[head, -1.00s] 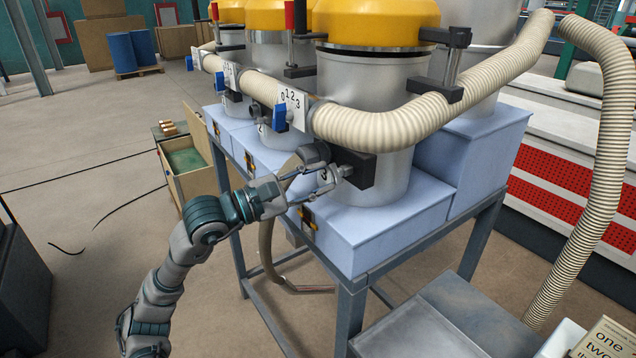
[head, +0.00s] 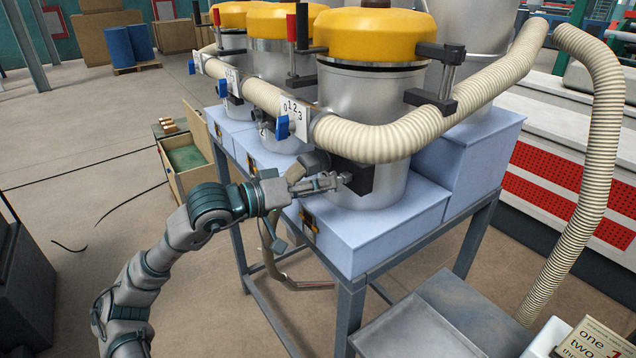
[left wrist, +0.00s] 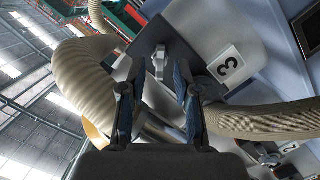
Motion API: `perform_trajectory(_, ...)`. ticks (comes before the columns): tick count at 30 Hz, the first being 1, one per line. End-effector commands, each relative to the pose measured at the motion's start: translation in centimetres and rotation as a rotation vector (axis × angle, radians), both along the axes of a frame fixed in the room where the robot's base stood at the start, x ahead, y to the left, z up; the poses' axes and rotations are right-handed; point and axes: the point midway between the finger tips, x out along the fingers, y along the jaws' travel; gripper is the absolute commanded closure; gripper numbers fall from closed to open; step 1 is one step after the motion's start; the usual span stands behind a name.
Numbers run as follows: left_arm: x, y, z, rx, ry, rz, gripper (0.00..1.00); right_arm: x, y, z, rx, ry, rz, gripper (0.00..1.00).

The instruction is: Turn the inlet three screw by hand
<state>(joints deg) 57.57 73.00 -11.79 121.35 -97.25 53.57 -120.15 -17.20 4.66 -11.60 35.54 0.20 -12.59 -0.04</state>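The inlet three screw (left wrist: 160,62) is a small grey metal knob on a dark block (left wrist: 155,40), beside a white tag marked 3 (left wrist: 228,64). In the head view, the black block (head: 380,180) sits on the front of the nearest silver hopper, below the hose. My left gripper (head: 332,182) points at the block, its tips close to the screw. In the left wrist view, the two fingers of my left gripper (left wrist: 158,78) are apart, with the screw showing between their tips. I cannot tell whether either finger touches it. My right gripper is out of view.
A ribbed cream hose (head: 400,138) runs just above the block, with a numbered plate and blue handle (head: 282,127) to its left. Yellow-lidded hoppers stand on pale blue boxes over a grey metal frame (head: 350,310). Open floor lies left of the frame.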

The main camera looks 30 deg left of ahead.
Motion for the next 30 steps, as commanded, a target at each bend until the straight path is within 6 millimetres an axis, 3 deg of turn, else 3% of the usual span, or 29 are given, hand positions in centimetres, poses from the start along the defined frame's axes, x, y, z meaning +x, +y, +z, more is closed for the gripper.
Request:
perform_trajectory(22,1.8,-0.8,0.0,-0.004,0.001,0.0,0.68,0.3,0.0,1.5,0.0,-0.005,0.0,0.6)
perform_trajectory(23,1.8,-0.8,0.0,-0.004,0.001,0.0,0.71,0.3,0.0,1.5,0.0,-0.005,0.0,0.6)
perform_trajectory(26,1.8,-0.8,0.0,-0.004,0.001,0.0,0.96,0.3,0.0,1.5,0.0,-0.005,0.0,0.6)
perform_trajectory(27,1.8,-0.8,0.0,-0.004,0.001,0.0,1.0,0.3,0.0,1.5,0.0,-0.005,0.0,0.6)
perform_trajectory(30,1.9,-0.8,0.0,-0.004,0.001,0.0,1.0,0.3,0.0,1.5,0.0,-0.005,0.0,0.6)
